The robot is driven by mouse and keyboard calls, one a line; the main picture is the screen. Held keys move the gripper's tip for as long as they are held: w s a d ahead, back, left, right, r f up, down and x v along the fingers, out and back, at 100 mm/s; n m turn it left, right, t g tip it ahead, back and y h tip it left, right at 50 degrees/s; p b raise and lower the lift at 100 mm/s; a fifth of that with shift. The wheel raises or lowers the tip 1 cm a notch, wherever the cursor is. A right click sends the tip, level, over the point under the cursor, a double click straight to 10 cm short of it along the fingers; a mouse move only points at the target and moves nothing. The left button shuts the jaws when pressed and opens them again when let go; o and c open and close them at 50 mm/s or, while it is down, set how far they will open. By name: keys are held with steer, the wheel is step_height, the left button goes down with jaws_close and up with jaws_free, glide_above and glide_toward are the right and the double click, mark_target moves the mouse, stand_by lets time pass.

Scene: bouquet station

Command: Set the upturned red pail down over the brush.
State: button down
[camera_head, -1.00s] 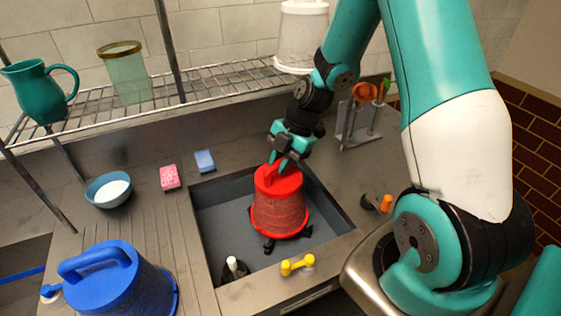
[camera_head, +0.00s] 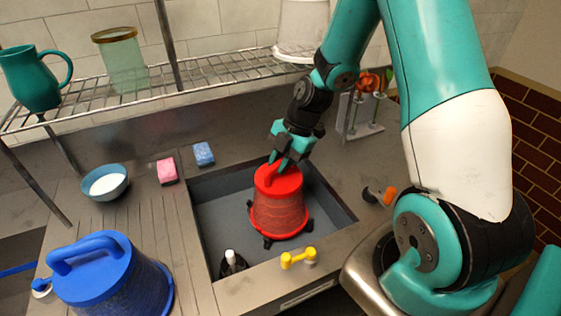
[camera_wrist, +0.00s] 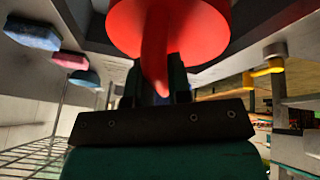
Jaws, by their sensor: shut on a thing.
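The upturned red pail (camera_head: 279,206) is in the dark sink, with its base and handle on top and its wide rim down. Dark stubby feet show around its rim; I cannot tell whether they belong to the pail or to something under it. My gripper (camera_head: 280,160) is shut on the pail's top handle. In the wrist view the red pail (camera_wrist: 172,22) and its handle show between the fingers (camera_wrist: 163,85). A dark thing with a white upright tip (camera_head: 232,263), perhaps the brush, is at the sink's front left, apart from the pail. The pail hides what is beneath it.
A blue upturned pail (camera_head: 108,279) stands left of the sink. A blue bowl (camera_head: 106,194), a pink sponge (camera_head: 167,171) and a blue sponge (camera_head: 204,154) lie behind it. A yellow handle (camera_head: 298,258) is on the sink's front edge, an orange-ended one (camera_head: 388,196) right. A wire shelf (camera_head: 130,88) spans the back.

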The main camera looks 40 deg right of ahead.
steer(key=shift+f, duration=0.35)
steer(key=c, duration=1)
jaws_free()
steer(key=shift+r, duration=0.1)
steer(key=b+v, duration=0.2)
steer(key=v, duration=1.5)
steer(key=shift+r, duration=0.2)
